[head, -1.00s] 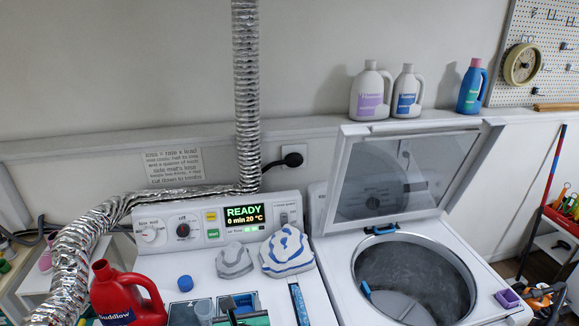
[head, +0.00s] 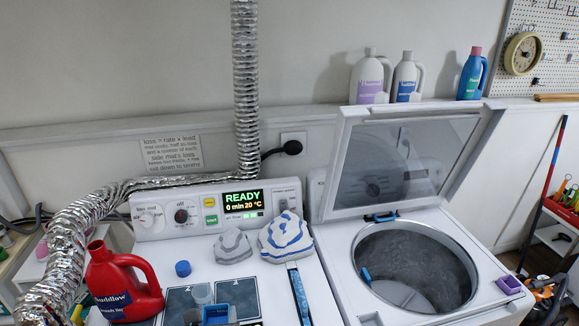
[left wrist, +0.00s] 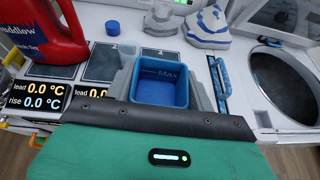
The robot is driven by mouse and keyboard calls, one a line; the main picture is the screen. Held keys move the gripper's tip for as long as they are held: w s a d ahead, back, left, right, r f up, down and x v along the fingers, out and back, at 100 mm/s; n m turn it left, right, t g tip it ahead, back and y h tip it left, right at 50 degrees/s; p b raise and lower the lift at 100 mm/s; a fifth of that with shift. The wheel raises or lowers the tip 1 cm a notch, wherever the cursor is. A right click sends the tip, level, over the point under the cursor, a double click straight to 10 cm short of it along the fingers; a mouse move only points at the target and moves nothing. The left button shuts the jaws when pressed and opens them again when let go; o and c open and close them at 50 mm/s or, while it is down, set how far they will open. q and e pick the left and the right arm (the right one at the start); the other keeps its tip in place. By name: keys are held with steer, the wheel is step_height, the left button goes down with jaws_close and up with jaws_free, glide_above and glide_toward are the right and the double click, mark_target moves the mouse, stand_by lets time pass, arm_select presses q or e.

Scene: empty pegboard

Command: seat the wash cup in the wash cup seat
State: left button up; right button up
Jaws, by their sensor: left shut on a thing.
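The blue wash cup (left wrist: 163,88), with a "Max" line inside, is upright and looks empty in the left wrist view. My left gripper (left wrist: 166,80) is shut on it, with grey fingers at its sides. The cup also shows in the head view (head: 215,312) at the bottom edge, over the front of the left machine's top. Dark square pads (head: 237,292) lie on that top behind it. I cannot tell which part is the wash cup seat. A purple cup-like thing (head: 509,284) is on the right machine's front right corner. My right gripper is not in view.
A red jug (head: 122,285) stands left, with a blue cap (head: 183,268) beside it.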

arm_select(q)
steer(key=s+a+f+m+h+b, duration=0.1)
steer(key=s+a+f+b, duration=0.3)
steer(key=a+f+b, duration=0.1)
steer(key=shift+s+a+f+m+h+b, duration=0.15)
steer(key=shift+s+f+m+h+b, duration=0.2)
steer(key=shift+b, duration=0.5)
steer(key=shift+w+a, duration=0.1)
steer(key=shift+w, duration=0.15)
